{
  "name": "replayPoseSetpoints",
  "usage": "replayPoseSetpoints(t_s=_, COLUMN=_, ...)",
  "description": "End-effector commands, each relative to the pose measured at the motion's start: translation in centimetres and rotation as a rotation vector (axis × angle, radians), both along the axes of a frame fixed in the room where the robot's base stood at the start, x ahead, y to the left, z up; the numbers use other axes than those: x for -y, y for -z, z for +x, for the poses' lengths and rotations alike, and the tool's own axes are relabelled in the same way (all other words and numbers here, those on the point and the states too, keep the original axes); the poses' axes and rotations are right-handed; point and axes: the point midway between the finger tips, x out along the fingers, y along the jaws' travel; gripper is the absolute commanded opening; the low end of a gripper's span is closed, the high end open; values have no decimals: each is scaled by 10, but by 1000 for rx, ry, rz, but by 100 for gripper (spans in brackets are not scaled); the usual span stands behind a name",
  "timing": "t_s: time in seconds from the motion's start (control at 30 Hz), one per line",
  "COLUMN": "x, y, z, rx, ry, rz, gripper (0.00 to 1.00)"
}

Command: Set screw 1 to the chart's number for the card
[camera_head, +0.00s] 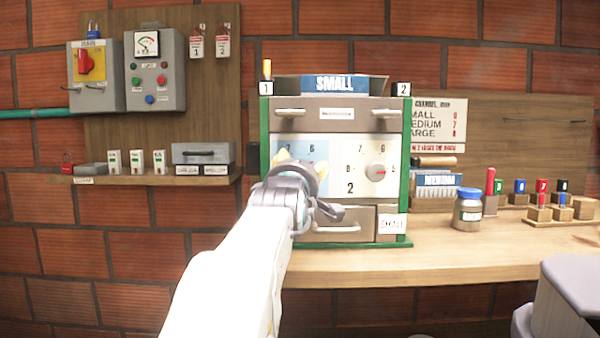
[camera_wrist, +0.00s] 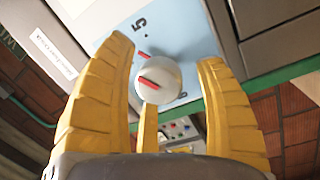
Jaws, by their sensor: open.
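The machine (camera_head: 404,150) has a green frame and two dial plates. Screw 1's round pale knob with a red pointer shows in the wrist view (camera_wrist: 158,78) on a blue plate (camera_wrist: 178,30), with a 5 legible above it. In the head view my gripper (camera_head: 312,180) hides this knob. My gripper's yellow fingers (camera_wrist: 158,90) are open on either side of the knob; contact cannot be told. Screw 2's knob (camera_head: 376,170) sits on the cream plate. A blue SMALL card (camera_head: 335,84) stands on top. The chart (camera_head: 437,120) lists sizes with numbers too small to read surely.
A card rack (camera_head: 437,181) with a MEDIUM card, a blue-lidded jar (camera_head: 467,212) and several coloured pegs stand right of the machine. A drawer (camera_head: 340,224) is below the dials. Switch boxes (camera_head: 155,70) hang on the left board. The bench front (camera_head: 450,265) is clear.

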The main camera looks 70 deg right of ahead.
Motion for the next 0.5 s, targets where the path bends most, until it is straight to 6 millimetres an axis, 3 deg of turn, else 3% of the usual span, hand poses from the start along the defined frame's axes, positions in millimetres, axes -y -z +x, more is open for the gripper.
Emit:
replayPoseSetpoints(t_s=0.27, x=-2, y=0, z=0, rx=0, ry=0, rz=1, gripper=64)
replayPoseSetpoints(t_s=0.5, x=-25, y=1, z=-5, rx=0, ry=0, rz=-1, gripper=64)
